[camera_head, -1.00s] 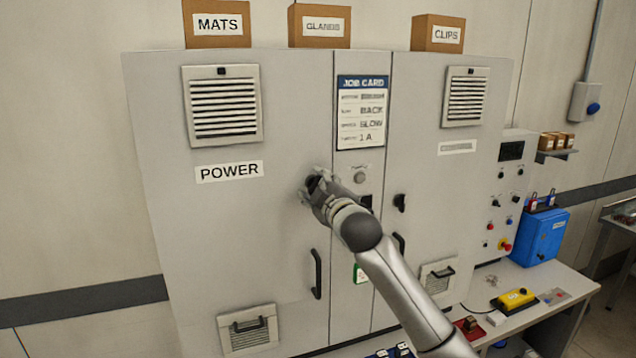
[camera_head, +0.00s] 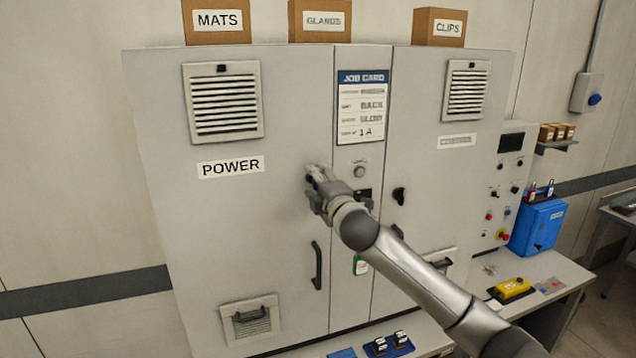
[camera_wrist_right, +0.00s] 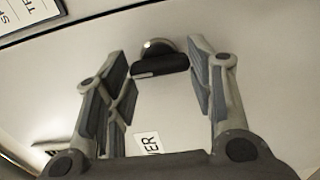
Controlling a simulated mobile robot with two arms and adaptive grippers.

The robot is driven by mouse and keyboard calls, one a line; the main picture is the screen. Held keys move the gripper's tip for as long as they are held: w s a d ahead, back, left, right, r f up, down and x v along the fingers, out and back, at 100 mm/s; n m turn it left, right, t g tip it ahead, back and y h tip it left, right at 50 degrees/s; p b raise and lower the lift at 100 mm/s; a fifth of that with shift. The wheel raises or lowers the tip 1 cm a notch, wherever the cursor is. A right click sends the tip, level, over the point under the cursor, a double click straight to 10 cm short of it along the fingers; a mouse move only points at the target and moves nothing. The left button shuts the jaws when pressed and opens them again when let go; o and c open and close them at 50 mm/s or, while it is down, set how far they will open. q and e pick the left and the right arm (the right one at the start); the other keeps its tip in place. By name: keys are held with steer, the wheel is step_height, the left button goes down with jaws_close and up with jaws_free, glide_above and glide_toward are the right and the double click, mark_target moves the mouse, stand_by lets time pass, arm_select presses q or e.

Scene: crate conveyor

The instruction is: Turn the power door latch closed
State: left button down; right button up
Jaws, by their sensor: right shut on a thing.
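The POWER door (camera_head: 230,240) is the left door of the grey cabinet and looks shut. Its black latch (camera_head: 310,180) is mostly hidden by my right gripper (camera_head: 318,182) in the head view. In the right wrist view the latch (camera_wrist_right: 160,66) shows as a dark bar on a round silver base, between the fingers of my right gripper (camera_wrist_right: 160,75). The latch's exact angle is hard to tell. My left gripper is in neither view.
A vertical door handle (camera_head: 317,265) is below the latch. Another black latch (camera_head: 399,196) is on the right door. A job card (camera_head: 362,107) hangs on the middle panel. A bench (camera_head: 560,285) with a yellow box (camera_head: 512,289) stands at the right.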

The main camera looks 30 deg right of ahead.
stand_by(0.3)
steer(key=o, duration=1)
steer(key=v, duration=1.2)
steer(key=shift+f, duration=0.1)
